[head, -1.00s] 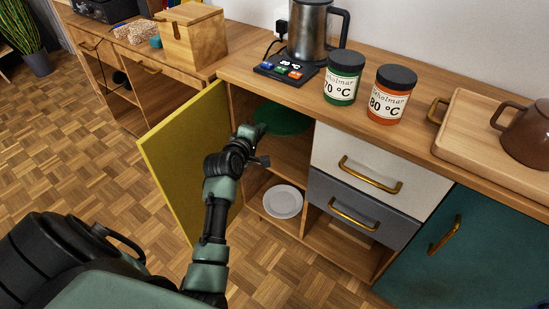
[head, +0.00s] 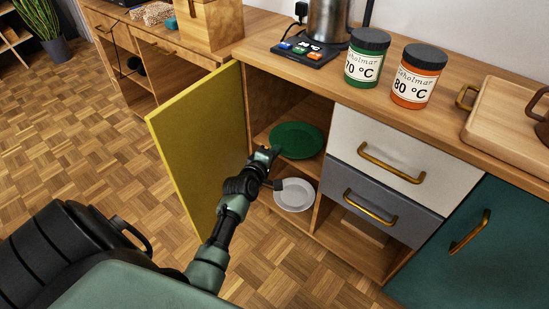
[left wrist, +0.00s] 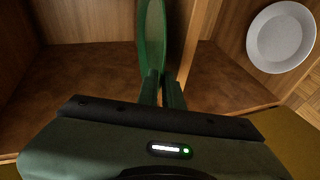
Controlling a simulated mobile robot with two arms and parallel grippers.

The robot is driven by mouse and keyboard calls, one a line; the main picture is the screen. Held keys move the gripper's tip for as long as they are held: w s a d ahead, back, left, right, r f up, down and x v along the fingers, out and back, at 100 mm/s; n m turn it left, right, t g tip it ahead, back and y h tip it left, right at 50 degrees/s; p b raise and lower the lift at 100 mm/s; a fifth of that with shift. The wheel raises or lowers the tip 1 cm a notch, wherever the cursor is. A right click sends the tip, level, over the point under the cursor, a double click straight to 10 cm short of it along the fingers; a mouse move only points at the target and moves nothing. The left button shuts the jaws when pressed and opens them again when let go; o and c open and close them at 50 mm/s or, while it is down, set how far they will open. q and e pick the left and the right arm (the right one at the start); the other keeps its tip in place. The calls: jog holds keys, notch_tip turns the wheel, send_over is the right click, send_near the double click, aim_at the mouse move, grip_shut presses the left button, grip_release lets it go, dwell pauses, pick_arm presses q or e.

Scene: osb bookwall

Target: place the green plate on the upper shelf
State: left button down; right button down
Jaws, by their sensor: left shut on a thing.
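The green plate (head: 298,140) is in the upper compartment of the open cabinet, over the upper shelf (head: 263,136). My left gripper (head: 270,155) reaches in from the front and is shut on the plate's near left rim. In the left wrist view, the green plate (left wrist: 153,35) shows nearly edge-on, running away from the fingertips (left wrist: 163,88). The bare upper shelf (left wrist: 80,80) is beside it. I cannot tell whether the plate touches the shelf. My right gripper is not in view.
A white plate (head: 294,195) lies on the lower level, below the shelf. The yellow door (head: 200,140) stands open left of my arm. White and grey drawers (head: 380,155) border the compartment on the right. Jars (head: 367,58) and a kettle (head: 327,20) stand on the counter.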

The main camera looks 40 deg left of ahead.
pick_arm(q)
jog(key=shift+f, duration=0.65)
jog(key=c, duration=1.6)
grip_release()
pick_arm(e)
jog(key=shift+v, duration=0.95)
pick_arm(q)
jog(key=shift+s, duration=0.15)
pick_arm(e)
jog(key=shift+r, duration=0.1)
